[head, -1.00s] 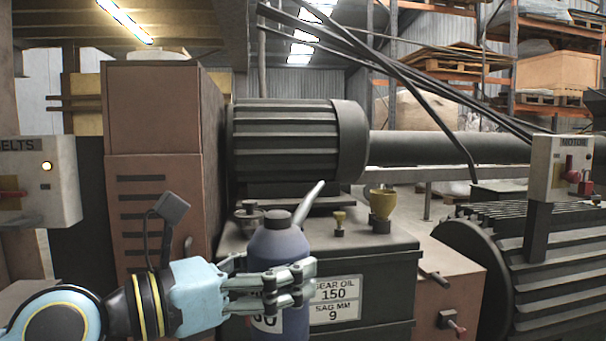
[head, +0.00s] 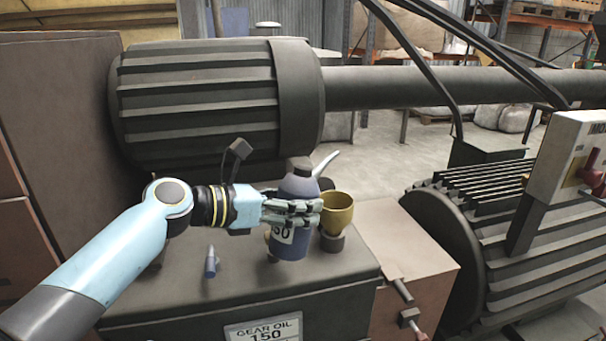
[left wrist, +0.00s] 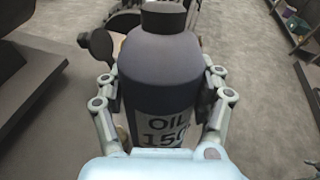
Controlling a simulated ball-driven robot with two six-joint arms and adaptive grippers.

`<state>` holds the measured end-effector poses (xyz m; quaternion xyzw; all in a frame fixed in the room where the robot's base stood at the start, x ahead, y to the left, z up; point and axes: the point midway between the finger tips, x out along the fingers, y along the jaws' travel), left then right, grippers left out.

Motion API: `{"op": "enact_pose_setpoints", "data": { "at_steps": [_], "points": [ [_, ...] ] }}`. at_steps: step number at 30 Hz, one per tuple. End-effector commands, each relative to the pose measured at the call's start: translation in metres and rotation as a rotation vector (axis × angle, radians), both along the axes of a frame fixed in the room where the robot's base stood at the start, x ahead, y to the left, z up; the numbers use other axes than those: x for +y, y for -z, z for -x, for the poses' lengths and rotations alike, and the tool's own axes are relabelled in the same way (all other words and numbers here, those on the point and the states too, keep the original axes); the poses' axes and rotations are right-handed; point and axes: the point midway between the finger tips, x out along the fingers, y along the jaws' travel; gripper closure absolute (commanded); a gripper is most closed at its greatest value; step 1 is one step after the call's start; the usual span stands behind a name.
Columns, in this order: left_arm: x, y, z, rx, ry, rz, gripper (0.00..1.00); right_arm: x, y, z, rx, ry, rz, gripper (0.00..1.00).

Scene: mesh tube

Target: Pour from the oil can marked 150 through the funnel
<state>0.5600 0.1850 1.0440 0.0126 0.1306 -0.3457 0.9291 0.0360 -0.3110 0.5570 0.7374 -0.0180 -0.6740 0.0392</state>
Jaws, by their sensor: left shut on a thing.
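The oil can (head: 298,187) is a blue-grey bottle with a dark cap and a pale spout pointing up and right. Its label reads OIL 150 in the left wrist view (left wrist: 160,75). My left gripper (head: 303,208) is shut around its body and holds it roughly upright. The yellow funnel (head: 338,205) sits on a dark neck on the gearbox top (head: 180,295), just right of the can. The spout rises behind and above the funnel's rim. The can's lower end is over the gearbox top; I cannot tell whether it touches. My right gripper is out of view.
A ribbed motor (head: 200,100) with a long shaft stands behind. A ribbed drum (head: 500,240) and a switch box (head: 570,160) are at the right. A small blue-grey fitting (head: 210,262) stands on the gearbox top. The plate below reads GEAR OIL 150.

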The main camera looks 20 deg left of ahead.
Motion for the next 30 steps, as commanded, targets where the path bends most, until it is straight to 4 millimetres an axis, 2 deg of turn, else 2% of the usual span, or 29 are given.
{"op": "enact_pose_setpoints", "data": {
  "at_steps": [5, 11, 19, 24, 30],
  "points": [
    [-0.001, -0.003, 0.000, 0.031, 0.005, -0.014, 0.71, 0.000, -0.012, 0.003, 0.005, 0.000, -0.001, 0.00],
    [0.000, -0.003, 0.002, 0.114, 0.004, -0.055, 0.71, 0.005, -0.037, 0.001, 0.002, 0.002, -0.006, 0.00],
    [0.003, 0.005, 0.008, 0.275, 0.003, -0.133, 0.71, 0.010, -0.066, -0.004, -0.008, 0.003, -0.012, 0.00],
    [0.005, 0.011, 0.012, 0.378, 0.003, -0.184, 0.71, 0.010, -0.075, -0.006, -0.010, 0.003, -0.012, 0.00],
    [0.007, 0.017, 0.015, 0.451, 0.002, -0.220, 0.71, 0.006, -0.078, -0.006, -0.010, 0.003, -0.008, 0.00]
  ]
}}
